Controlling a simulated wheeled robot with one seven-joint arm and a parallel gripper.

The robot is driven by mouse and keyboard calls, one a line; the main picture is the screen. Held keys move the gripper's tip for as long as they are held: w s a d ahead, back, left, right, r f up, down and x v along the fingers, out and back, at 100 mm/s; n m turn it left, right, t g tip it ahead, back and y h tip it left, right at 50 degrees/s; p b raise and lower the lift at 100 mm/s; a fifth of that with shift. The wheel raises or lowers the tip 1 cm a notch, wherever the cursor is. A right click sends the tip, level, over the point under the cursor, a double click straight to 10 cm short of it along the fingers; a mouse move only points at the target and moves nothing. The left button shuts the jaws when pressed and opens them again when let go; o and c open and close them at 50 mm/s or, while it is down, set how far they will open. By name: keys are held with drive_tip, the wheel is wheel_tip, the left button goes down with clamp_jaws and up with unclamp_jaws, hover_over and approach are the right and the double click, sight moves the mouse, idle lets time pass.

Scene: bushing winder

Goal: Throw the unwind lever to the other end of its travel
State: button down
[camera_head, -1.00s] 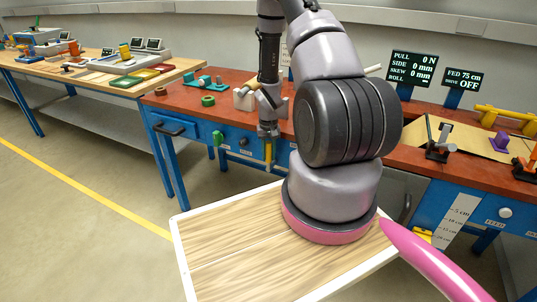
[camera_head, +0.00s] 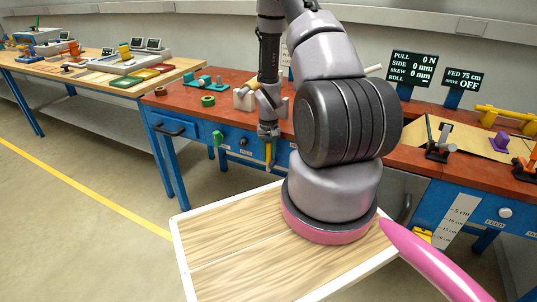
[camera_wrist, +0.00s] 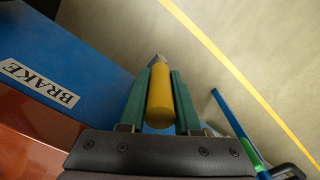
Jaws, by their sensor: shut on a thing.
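A lever with a yellow round handle (camera_wrist: 160,98) projects from the blue front of the red-topped bench. A white sign reading BRAKE (camera_wrist: 40,83) is on that blue front, to the left in the wrist view. My gripper (camera_wrist: 161,74) has its two green fingers on either side of the yellow handle, shut on it. In the head view my gripper (camera_head: 268,156) points down at the bench's front edge, with the yellow handle (camera_head: 269,150) between its fingers. The lever's pivot is hidden.
A black drawer handle (camera_head: 168,129) is farther left. Displays (camera_head: 413,68) stand at the back right. The floor in front of the bench is open.

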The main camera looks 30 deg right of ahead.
drive_tip(key=shift+d, duration=0.1)
idle(0.6)
drive_tip(key=s+d+f+t+y, duration=0.2)
drive_tip(key=s+d+t+y, duration=0.1)
drive_tip(key=t+y, duration=0.3)
drive_tip(key=shift+s+d+f+t, duration=0.3)
drive_tip(key=shift+s+f+t, duration=0.1)
drive_tip(key=shift+s+t, duration=0.55)
drive_tip(key=shift+f, duration=0.1)
idle(0.4)
drive_tip(key=c, duration=0.6)
unclamp_jaws()
drive_tip(key=v, duration=1)
drive_tip(key=shift+s+d, duration=0.25)
drive_tip(key=shift+d, duration=0.05)
